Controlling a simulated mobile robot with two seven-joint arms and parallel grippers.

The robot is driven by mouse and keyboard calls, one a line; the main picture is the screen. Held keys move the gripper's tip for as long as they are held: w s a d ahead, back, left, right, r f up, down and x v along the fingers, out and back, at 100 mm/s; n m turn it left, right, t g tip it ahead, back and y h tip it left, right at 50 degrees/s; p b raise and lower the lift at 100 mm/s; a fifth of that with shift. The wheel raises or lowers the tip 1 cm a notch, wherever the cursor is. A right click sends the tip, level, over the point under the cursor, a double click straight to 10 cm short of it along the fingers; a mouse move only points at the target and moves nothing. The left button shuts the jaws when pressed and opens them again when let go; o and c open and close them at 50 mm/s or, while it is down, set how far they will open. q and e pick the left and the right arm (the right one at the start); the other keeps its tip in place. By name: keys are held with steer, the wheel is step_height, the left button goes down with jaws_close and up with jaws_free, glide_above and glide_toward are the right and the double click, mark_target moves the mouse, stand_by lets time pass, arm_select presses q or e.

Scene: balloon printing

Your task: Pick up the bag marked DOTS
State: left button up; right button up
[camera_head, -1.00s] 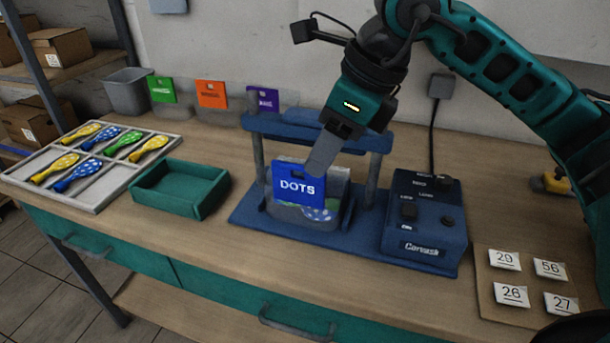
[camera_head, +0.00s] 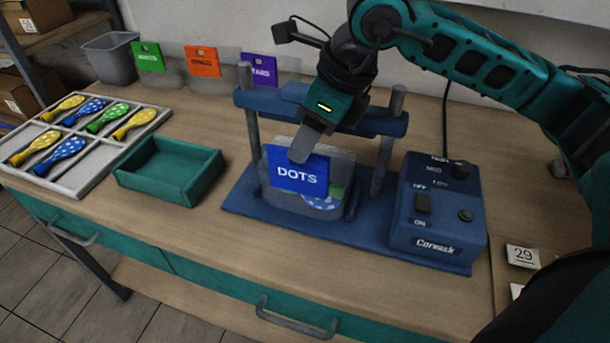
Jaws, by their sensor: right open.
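The bag marked DOTS (camera_head: 299,176) stands upright in the blue press (camera_head: 236,195), under its raised bar. It is clear with a blue label, and a blue and a green dotted balloon show in its lower part. My right gripper (camera_head: 305,148) is open and reaches down from above at the bag's top edge. One finger overlaps the upper left of the label in the picture; the other finger is hidden, so I cannot tell if the bag's edge is between them. My left gripper is out of view.
A control box (camera_head: 437,205) is on the press's right. A green tray (camera_head: 150,190) and a divided tray (camera_head: 88,168) of dotted balloons lie to the left. Green (camera_head: 149,57), orange (camera_head: 202,61) and purple (camera_head: 260,69) labelled bags stand behind. Number cards (camera_head: 522,257) lie at right.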

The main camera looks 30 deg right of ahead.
mark_target(294, 163)
steer(key=x, duration=0.5)
steer(key=shift+a+f, duration=0.2)
steer(key=shift+f, duration=0.1)
steer(key=shift+c, duration=0.2)
jaws_close()
